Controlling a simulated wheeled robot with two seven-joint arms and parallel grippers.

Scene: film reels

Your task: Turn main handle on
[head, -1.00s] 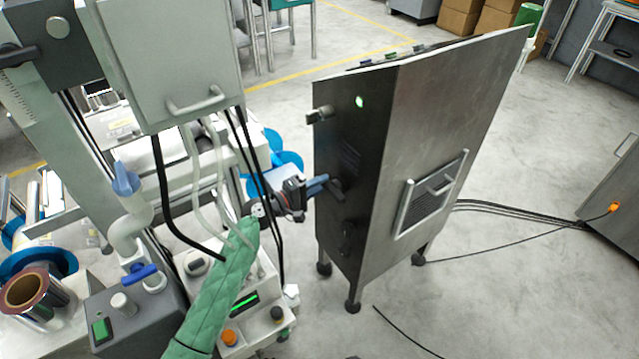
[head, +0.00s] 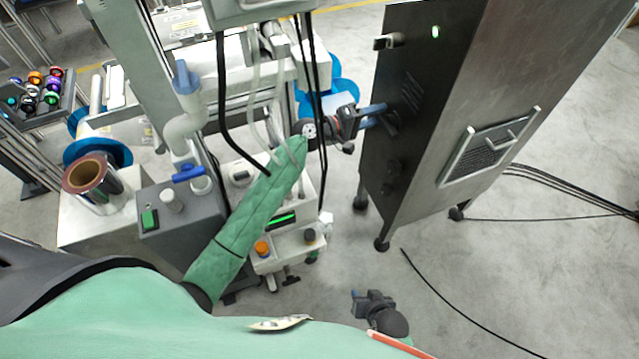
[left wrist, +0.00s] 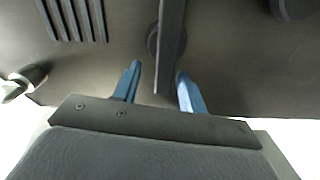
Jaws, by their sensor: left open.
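The dark bar handle (head: 391,125) is on the black front face of the tall metal cabinet (head: 490,75). My left gripper (head: 374,115) is at this handle, its blue fingers pointing at the cabinet face. In the left wrist view the handle bar (left wrist: 171,45) lies between the two open blue fingers (left wrist: 158,92), closer to the right finger. Its round base shows behind the bar. I cannot tell whether a finger touches it. My right gripper (head: 362,302) is low in the head view, away from the cabinet; its opening is unclear.
A dark knob (head: 393,176) is below the handle. Black hoses hang beside my left wrist. A machine with a green button (head: 150,220) stands left. Cables lie on the floor at right.

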